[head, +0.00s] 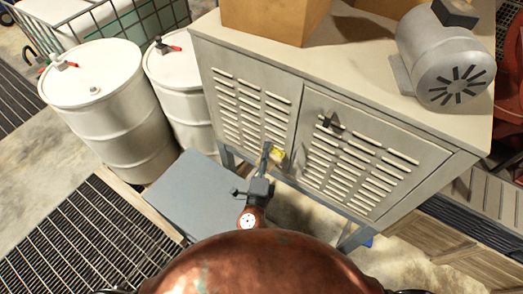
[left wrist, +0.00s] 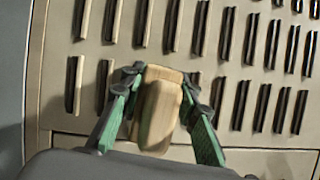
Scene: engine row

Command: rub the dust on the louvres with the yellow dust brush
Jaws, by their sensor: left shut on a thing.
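The louvres (head: 250,105) are rows of slots in the left door of a grey-beige metal cabinet; the right door has more louvres (head: 350,165). My left gripper (head: 270,150) is at the lower right part of the left door, near the gap between the doors. It is shut on the yellow dust brush (head: 279,155). In the left wrist view the brush's wooden body (left wrist: 158,110) sits between the green finger pads, in front of the louvres (left wrist: 175,25). I cannot tell whether the brush touches the door. I cannot make out the dust clearly. My right gripper is out of view.
A cardboard box (head: 272,18) and a grey motor (head: 445,58) stand on the cabinet top. Two white drums (head: 105,105) stand left of it. A dark latch (head: 330,122) sticks out of the right door. A grey-blue flat panel (head: 185,195) lies low at left.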

